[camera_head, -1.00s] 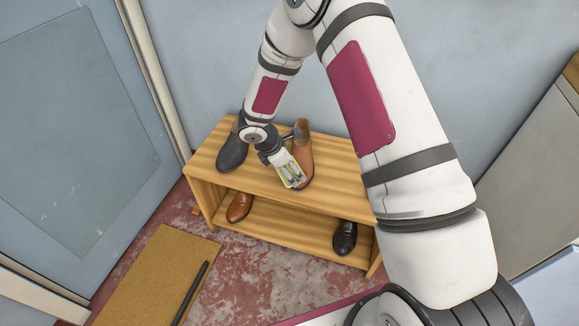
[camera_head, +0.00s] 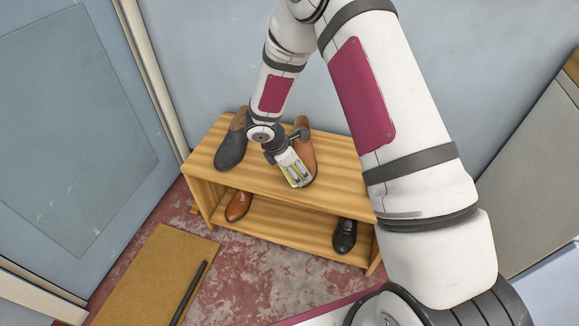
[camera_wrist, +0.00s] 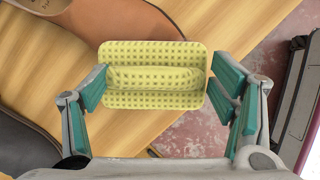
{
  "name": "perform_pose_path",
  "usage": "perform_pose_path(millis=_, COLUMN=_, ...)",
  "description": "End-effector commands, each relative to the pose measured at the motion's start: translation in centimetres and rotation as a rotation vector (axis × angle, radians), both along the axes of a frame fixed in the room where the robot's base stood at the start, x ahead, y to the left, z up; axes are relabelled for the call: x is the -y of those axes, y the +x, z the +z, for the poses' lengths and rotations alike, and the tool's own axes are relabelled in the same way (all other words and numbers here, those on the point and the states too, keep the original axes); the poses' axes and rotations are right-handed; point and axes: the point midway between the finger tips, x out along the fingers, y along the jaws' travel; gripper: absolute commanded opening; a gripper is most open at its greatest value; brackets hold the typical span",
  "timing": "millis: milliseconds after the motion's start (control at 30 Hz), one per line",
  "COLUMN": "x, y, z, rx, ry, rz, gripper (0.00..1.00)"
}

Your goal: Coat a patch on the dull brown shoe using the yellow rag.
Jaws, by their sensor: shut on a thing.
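The brown shoe (camera_head: 305,145) stands on the top board of a wooden bench, its upper side partly hidden by my gripper. It also shows at the top of the wrist view (camera_wrist: 190,12). My gripper (camera_head: 294,172) is over the toe end of this shoe. It is shut on the yellow rag (camera_wrist: 155,76), a dimpled pad with a raised ridge, held between the teal finger pads. The rag overlaps the shoe's toe in the head view; I cannot tell whether they touch.
A dark grey shoe (camera_head: 231,149) stands left of the brown one on the bench (camera_head: 205,171). The lower shelf holds a shiny brown shoe (camera_head: 238,206) and a black shoe (camera_head: 344,237). A tan mat (camera_head: 150,275) with a dark rod (camera_head: 190,291) lies on the floor.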

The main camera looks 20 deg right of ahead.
Motion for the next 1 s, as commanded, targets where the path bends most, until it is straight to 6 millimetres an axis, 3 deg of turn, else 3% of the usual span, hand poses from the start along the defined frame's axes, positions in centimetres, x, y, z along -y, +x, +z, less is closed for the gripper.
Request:
perform_pose_path(millis=700, x=4.1, y=-1.7, z=0.2, rx=-0.002, ry=-0.003, rz=-0.005, gripper=0.56)
perform_pose_path(millis=1000, x=3.9, y=-1.6, z=0.0, rx=-0.001, ry=0.0, rz=0.0, gripper=0.56)
